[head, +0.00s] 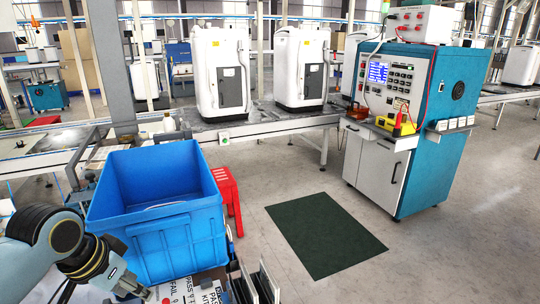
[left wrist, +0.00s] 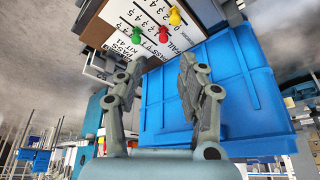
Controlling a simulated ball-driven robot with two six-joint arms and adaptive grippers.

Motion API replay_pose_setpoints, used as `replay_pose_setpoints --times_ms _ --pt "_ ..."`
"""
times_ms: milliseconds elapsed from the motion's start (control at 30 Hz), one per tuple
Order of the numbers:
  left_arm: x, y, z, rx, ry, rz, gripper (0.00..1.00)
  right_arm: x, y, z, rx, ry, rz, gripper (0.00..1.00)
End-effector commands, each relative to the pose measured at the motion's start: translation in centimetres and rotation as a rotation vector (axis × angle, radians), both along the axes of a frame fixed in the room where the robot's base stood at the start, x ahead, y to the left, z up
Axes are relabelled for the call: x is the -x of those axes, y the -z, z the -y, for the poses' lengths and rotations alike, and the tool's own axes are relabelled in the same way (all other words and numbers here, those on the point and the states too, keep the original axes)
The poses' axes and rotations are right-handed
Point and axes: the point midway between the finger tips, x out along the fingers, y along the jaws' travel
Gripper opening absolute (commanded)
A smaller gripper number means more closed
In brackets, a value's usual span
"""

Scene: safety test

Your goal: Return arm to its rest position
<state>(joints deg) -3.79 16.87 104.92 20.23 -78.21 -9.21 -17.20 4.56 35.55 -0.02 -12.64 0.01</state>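My left arm comes in from the lower left of the head view. Its gripper (head: 138,290) is low in front of the blue crate, beside a white board (head: 178,292) printed PASS, FAIL and KIT. In the left wrist view the two fingers of the left gripper (left wrist: 162,66) stand apart with nothing between them. The blue crate (left wrist: 265,90) lies behind and right of them, and the board (left wrist: 122,38) with red, yellow and green pegs lies beyond the fingertips. My right gripper is in neither view.
The large blue crate (head: 180,240) stands close beyond the left gripper. A red stool (head: 228,188) is behind it. A dark green mat (head: 325,232) lies on open floor at right. A blue and white test cabinet (head: 432,130) and a bench with white machines (head: 221,72) stand farther back.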

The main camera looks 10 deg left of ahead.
Motion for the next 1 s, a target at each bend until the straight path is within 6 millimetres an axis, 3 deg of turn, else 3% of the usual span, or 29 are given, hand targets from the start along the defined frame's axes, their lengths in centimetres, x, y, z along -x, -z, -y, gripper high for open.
replay_pose_setpoints --times_ms 300,700,1000 --pt "10.6 -2.2 3.3 -0.053 -0.054 -0.041 0.4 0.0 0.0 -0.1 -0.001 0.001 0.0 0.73" --pt "19.1 -6.8 3.8 -0.103 -0.171 -0.063 0.4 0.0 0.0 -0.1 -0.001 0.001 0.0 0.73" --pt "17.8 0.7 3.2 -0.107 -0.18 -0.091 0.4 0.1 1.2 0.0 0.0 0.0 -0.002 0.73"
